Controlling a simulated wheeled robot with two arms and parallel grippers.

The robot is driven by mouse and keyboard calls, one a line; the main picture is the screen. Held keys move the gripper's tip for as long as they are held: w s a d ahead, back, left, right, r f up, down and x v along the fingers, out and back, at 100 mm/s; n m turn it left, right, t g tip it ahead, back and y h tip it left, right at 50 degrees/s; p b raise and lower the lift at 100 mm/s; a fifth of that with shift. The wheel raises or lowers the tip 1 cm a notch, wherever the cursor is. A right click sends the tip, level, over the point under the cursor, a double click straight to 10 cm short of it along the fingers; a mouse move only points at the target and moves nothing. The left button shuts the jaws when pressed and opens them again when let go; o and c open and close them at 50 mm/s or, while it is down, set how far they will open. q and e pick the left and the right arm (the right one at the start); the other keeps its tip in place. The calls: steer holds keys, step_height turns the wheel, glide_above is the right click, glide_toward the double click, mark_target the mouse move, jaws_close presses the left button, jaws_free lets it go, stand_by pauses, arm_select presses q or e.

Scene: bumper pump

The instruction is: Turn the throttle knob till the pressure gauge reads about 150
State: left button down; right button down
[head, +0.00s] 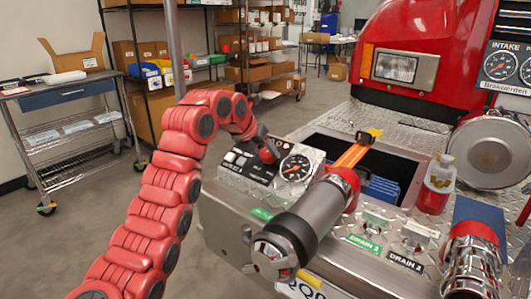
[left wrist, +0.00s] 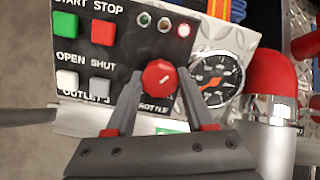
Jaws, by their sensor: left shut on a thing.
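The red round throttle knob (left wrist: 160,77) sits on the black control panel. My left gripper (left wrist: 160,85) has one finger on each side of the knob and is shut on it. The knob has a small pale mark on its face. The numbers are too small to read surely. My right gripper is not in view.
Start, stop, open and shut buttons (left wrist: 103,31) lie left of the knob, with small lamps (left wrist: 183,30) above it. A thick metal pipe (head: 305,222) stands right of the gauge. An open bin with blue items (head: 382,190) lies behind. Drain controls (head: 376,221) are farther right.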

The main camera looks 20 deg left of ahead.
arm_select(q)
steer(key=shift+f, duration=0.15)
steer(key=shift+c, duration=1.4)
jaws_free()
steer(key=p+v, duration=0.2)
steer(key=v, duration=1.5)
steer(key=shift+s+r+p, duration=0.2)
steer(key=shift+p, duration=0.1)
steer(key=shift+a, duration=0.1)
